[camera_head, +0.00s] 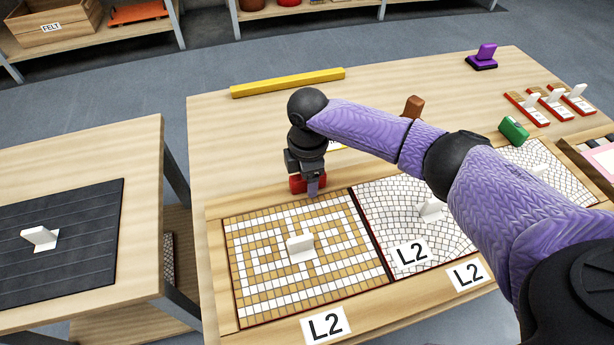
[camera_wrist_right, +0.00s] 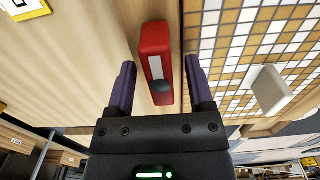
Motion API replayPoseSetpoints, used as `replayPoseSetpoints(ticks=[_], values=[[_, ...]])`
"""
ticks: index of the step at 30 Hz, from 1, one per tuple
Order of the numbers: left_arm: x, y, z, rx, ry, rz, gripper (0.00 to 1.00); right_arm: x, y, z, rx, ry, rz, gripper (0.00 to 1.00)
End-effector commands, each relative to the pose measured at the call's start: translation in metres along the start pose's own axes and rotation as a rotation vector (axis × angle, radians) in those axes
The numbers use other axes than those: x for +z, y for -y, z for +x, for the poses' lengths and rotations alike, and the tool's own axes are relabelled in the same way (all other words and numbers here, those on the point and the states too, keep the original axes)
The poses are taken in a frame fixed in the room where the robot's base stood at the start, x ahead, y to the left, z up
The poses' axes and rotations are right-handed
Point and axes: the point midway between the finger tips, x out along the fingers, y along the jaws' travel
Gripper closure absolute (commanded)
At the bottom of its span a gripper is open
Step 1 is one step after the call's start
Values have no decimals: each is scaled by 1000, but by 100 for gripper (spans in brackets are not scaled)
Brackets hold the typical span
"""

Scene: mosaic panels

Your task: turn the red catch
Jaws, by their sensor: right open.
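The red catch (camera_wrist_right: 153,38) is a red block with a white stripe and a dark round knob. It sits on the table beside the far edge of the tan-and-white mosaic panel (camera_head: 262,290). In the head view the catch (camera_head: 296,186) is partly hidden by my right gripper (camera_head: 313,188), which points down over it. In the wrist view my right gripper (camera_wrist_right: 160,64) is open, with one purple finger on each side of the catch. Gaps show between the fingers and the catch. I cannot tell the fingers' exact height. My left gripper is not in view.
A white mosaic panel (camera_head: 381,204) lies right of the tan one; both have upright white handles. A yellow bar (camera_head: 288,82) lies behind my arm. A green block (camera_head: 513,129) and a brown block (camera_head: 413,106) stand to the right.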

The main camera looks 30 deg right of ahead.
Motion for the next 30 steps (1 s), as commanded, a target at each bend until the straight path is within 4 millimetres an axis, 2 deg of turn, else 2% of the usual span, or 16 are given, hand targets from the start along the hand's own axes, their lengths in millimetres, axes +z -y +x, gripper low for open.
replayPoseSetpoints(ticks=[1,9,11,22,30], values=[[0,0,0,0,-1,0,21,0,0,-1,0,0,0,32],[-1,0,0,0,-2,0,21,0,0,-1,0,0,0,90],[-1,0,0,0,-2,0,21,0,0,-1,0,0,0,100],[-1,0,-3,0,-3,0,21,0,0,-1,1,-1,-28,100],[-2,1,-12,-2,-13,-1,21,0,0,-3,0,-2,-186,100]])
